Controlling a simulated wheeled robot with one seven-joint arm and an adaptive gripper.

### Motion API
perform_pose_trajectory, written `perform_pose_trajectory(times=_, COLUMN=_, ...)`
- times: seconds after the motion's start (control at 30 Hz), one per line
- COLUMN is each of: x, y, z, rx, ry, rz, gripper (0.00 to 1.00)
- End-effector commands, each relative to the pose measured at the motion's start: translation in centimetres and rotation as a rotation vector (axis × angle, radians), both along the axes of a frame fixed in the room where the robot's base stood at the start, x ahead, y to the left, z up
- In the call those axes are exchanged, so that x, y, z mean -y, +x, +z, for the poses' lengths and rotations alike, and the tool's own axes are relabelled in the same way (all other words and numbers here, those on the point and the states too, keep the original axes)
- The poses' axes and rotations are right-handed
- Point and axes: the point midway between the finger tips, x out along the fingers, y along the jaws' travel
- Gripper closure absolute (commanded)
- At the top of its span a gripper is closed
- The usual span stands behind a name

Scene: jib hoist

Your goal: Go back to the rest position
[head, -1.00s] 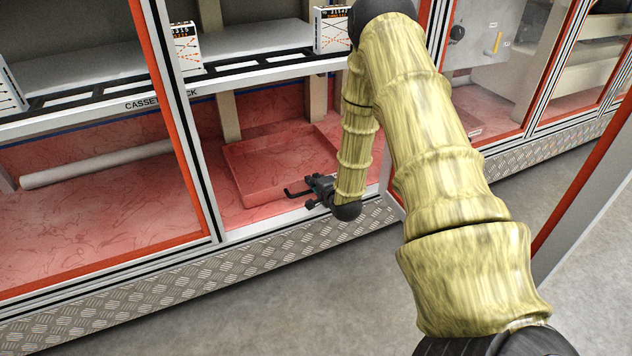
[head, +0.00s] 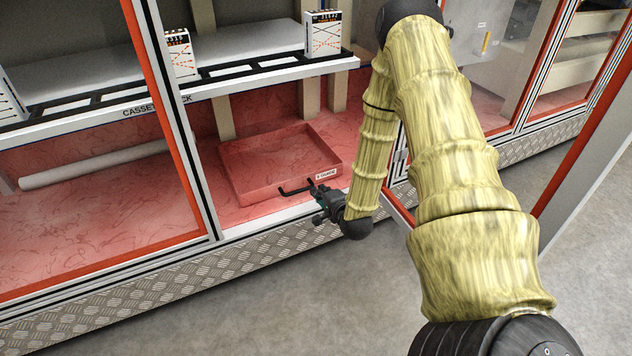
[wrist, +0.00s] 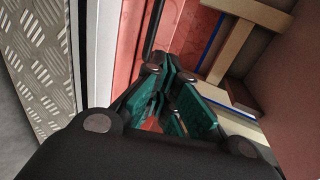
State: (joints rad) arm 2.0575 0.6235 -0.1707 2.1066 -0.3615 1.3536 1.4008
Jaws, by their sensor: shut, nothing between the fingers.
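My gripper (head: 318,191) is at the front edge of the red-floored bay in the head view, low beside the front of a shallow red tray (head: 262,188). In the wrist view its teal fingers (wrist: 170,70) come together at the tips, with nothing seen gripped between them. A thin black bent bar (head: 293,189) shows just beyond the fingertips, against the tray's front. A dark bar also runs up from the tips in the wrist view (wrist: 152,28). I cannot tell whether it touches the fingers or the tray.
A white shelf (head: 230,82) with upright white boxes (head: 323,34) is above the tray. An orange-edged frame post (head: 172,120) stands left of it. A pale roll (head: 95,165) lies in the left bay. The grey floor (head: 270,310) in front is clear.

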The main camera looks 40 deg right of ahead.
Motion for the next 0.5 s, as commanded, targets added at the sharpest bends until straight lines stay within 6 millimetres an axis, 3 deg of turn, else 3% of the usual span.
perform_pose_trajectory(times=0.2, x=-0.5, y=-2.9, z=1.0, rx=-0.001, ry=0.002, rz=-0.002, gripper=1.0)
perform_pose_trajectory(times=0.5, x=-0.7, y=-4.1, z=1.3, rx=0.001, ry=0.0, rz=-0.003, gripper=1.0)
